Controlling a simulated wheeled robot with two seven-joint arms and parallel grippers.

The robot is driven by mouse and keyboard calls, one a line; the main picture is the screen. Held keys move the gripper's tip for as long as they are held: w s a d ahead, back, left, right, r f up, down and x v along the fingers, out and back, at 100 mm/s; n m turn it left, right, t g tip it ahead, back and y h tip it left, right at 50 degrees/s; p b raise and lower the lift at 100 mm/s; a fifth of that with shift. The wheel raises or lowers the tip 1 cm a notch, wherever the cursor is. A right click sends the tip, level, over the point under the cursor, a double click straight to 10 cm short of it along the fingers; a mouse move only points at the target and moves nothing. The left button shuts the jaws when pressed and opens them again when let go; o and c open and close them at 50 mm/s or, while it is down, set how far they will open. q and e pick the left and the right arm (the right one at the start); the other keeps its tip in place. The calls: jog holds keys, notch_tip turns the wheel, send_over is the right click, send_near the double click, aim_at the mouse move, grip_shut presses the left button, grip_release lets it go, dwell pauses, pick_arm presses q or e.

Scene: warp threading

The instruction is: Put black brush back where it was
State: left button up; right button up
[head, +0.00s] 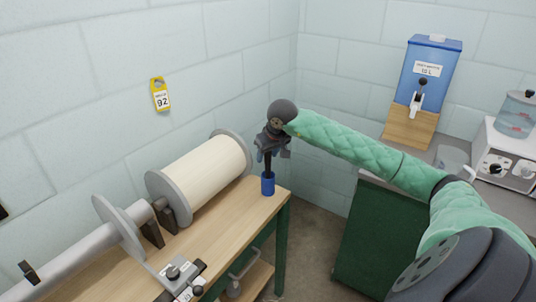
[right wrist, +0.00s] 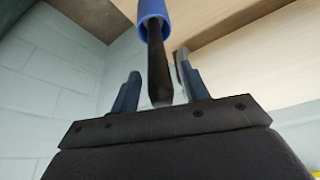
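The black brush (right wrist: 158,75) stands in a blue cup (head: 267,184) near the far right corner of the wooden bench. Its dark handle rises out of the cup; its lower end is hidden inside. My right gripper (head: 268,155) is directly above the cup, pointing down. In the right wrist view, the handle passes between its two fingers, with a visible gap on each side, so the gripper is open around the brush. The blue cup also shows at the top of that view (right wrist: 153,10). My left gripper is not in view.
A large cream spool (head: 202,180) on a grey shaft lies left of the cup on the wooden bench (head: 232,232). A yellow tag (head: 160,95) hangs on the wall. To the right, a blue dispenser (head: 428,75) and a white appliance (head: 508,160) stand on a counter.

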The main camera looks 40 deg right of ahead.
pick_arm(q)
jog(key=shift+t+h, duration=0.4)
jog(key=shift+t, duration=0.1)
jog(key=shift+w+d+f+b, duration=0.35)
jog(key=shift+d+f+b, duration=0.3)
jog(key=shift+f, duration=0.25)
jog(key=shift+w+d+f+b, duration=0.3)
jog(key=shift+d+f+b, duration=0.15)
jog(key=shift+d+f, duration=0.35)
pick_arm(e)
jog(key=v, duration=1.2)
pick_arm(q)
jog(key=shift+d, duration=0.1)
pick_arm(e)
jog(key=shift+w+r, duration=0.1)
jog(key=shift+r, duration=0.05)
